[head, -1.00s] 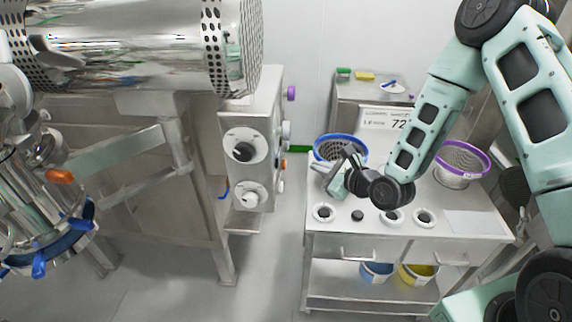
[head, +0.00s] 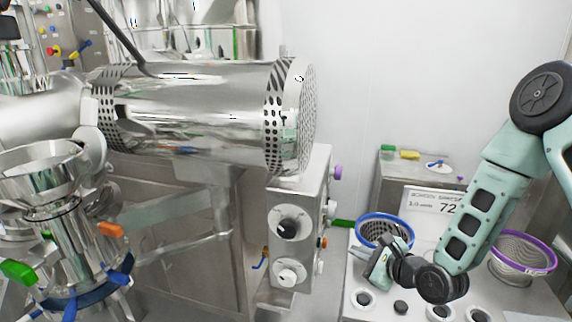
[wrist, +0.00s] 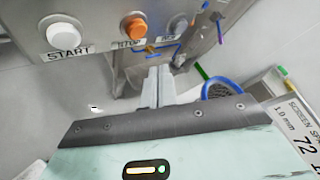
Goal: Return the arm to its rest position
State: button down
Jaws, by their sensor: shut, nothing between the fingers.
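My teal arm comes in from the right in the head view and bends down over the steel cart. My gripper (head: 378,262) hangs just in front of the blue-rimmed sieve (head: 384,229), partly covering it. In the wrist view my gripper's two pale fingers (wrist: 158,72) are together with nothing between them. They point towards the steel control column, apart from the buttons on it.
A control column (head: 300,215) stands left of the gripper; its START button (wrist: 63,33) shows in the wrist view. A purple-rimmed sieve (head: 524,256) and a sign (head: 428,202) are on the cart. A perforated drum (head: 200,110) is at upper left.

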jog(key=s+a+n+g+h+b, duration=0.3)
jog(key=s+a+n+g+b, duration=0.45)
jog(key=n, duration=0.85)
jog(key=s+r+n+g+h+b, duration=0.1)
jog(key=s+r+n+g, duration=0.1)
jog(key=s+n, duration=0.5)
jog(key=s+r+n+g+h+b, duration=0.1)
jog(key=s+n, duration=0.6)
jog(key=s, duration=1)
jog(key=shift+d+r+n+g+h, duration=0.35)
jog(key=shift+r+g+h, duration=0.3)
jog(key=shift+r+h, duration=0.25)
jog(key=shift+a, duration=0.1)
